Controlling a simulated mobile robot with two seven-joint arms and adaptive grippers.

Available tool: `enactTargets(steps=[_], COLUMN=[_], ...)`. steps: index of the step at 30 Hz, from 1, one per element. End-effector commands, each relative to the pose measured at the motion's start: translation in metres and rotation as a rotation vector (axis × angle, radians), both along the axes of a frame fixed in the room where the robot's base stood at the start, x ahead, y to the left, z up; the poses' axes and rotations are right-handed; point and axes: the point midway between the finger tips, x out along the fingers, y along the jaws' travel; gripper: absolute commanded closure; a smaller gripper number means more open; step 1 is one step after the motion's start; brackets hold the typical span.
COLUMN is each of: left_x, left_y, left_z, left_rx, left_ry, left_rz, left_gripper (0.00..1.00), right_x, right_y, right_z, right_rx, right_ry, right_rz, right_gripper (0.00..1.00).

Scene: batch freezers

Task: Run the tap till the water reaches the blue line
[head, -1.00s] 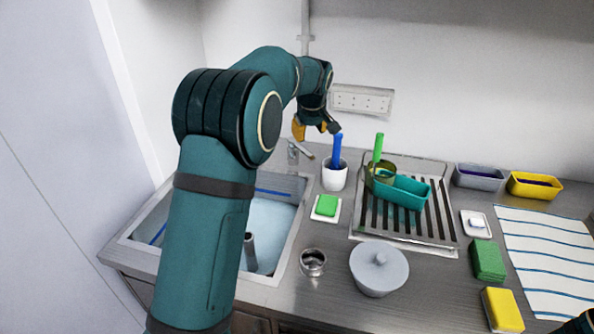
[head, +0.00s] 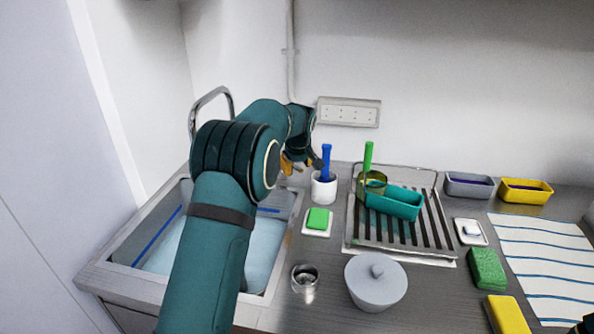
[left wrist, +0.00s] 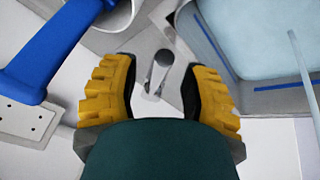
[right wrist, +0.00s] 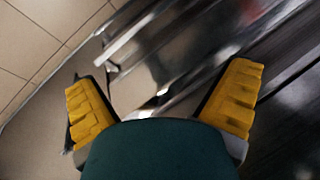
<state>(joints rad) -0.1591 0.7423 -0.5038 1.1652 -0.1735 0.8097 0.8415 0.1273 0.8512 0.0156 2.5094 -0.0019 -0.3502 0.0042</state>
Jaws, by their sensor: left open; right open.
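The sink (head: 137,248) at the left holds pale blue water (head: 262,243). A blue line (head: 157,238) runs along its inner walls. The water surface lies a little below the line, which also shows in the left wrist view (left wrist: 279,86). The tap's arched spout (head: 211,92) shows behind my arm. In the left wrist view a thin pale streak, like a running stream, crosses the water. My left gripper (head: 303,166) is open above the tap's dark-tipped lever (left wrist: 161,68), which appears between its fingers, apparently untouched. My right gripper (right wrist: 160,95) is open and empty.
A white cup (head: 323,190) with a blue-handled tool stands close by my left gripper. A green sponge (head: 318,218) lies on a white dish. A drying rack (head: 402,240), a lidded grey pot (head: 375,285) and a small metal cup (head: 305,279) stand right of the sink.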

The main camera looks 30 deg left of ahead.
Motion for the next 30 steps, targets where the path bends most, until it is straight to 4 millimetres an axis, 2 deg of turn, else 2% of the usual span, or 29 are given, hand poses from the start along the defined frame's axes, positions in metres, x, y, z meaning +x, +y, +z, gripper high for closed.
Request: enactTargets(steps=[2,6,15,16,20,30], left_x=[0.003,0.007,0.007,0.007,0.007,0.007], left_y=[0.002,0.004,0.004,0.004,0.004,0.005], left_z=[-0.010,-0.016,-0.018,-0.018,-0.018,-0.019], left_rx=[0.000,0.000,0.000,0.000,0.000,0.000], left_ry=[0.002,0.000,0.000,0.000,0.000,0.001], left_rz=[0.001,0.001,0.001,0.001,0.001,0.000], left_gripper=[0.55,0.55,0.55,0.52,0.98,1.00], right_x=[0.000,0.001,0.001,0.001,0.001,0.001], right_y=[0.000,0.000,0.000,0.000,0.000,0.000], right_z=[-0.002,-0.003,-0.003,-0.003,-0.003,-0.003], right_rx=[0.000,0.000,0.000,0.000,0.000,0.000], right_ry=[-0.001,-0.002,-0.002,-0.002,-0.002,-0.002], right_rz=[0.000,-0.001,-0.001,-0.001,-0.001,-0.001], right_gripper=[0.00,0.00,0.00,0.00,0.00,0.00])
